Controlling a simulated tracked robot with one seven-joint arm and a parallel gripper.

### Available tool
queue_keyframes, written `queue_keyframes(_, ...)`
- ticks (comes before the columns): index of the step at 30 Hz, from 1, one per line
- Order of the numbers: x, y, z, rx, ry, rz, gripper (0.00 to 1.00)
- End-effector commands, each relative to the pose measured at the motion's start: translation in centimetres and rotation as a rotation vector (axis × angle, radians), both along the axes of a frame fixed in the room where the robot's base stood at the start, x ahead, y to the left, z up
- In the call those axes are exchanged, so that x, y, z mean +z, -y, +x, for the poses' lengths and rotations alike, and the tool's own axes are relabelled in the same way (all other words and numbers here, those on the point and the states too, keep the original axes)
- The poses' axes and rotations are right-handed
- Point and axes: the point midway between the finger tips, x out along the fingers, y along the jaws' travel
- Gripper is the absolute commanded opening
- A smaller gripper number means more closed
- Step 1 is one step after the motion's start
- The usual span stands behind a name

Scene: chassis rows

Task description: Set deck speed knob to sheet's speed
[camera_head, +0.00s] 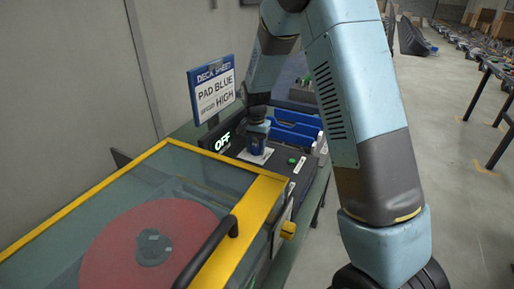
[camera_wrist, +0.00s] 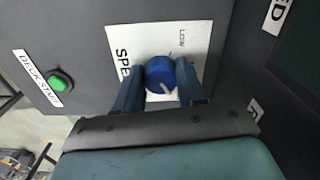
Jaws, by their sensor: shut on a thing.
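The blue speed knob (camera_wrist: 159,72) sits on a white plate (camera_wrist: 204,40) marked "SPEED" and "LOW" in the wrist view. My gripper (camera_wrist: 161,84) is shut on the knob, one finger on each side. The knob's pale pointer mark faces the lower right of that picture, away from the "LOW" label. Other scale words are hidden. In the head view the deck sheet (camera_head: 212,91) reads "PAD BLUE" and "HIGH". My gripper (camera_head: 257,142) hides most of the knob there.
A lit display (camera_head: 222,141) reads "OFF". The green deck start button (camera_wrist: 60,80) is left of the knob in the wrist view. A yellow-framed clear lid (camera_head: 262,199) covers a red pad (camera_head: 125,250). Blue bins (camera_head: 296,130) stand behind the panel.

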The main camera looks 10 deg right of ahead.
Motion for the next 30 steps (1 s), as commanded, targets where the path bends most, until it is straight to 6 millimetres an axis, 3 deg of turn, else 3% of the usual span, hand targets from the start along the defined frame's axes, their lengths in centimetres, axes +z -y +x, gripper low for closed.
queue_keyframes(6, -0.1, 0.1, -0.1, -0.001, -0.004, -0.001, 0.09)
queue_keyframes(7, -0.1, 0.1, -0.1, -0.001, -0.004, -0.001, 0.41)
queue_keyframes(14, 0.0, 0.1, -0.1, 0.000, -0.001, 0.000, 0.63)
queue_keyframes(23, 0.2, 0.0, 0.0, 0.001, 0.000, 0.000, 0.65)
queue_keyframes(30, 3.0, 0.0, 0.1, 0.001, 0.004, 0.001, 0.65)
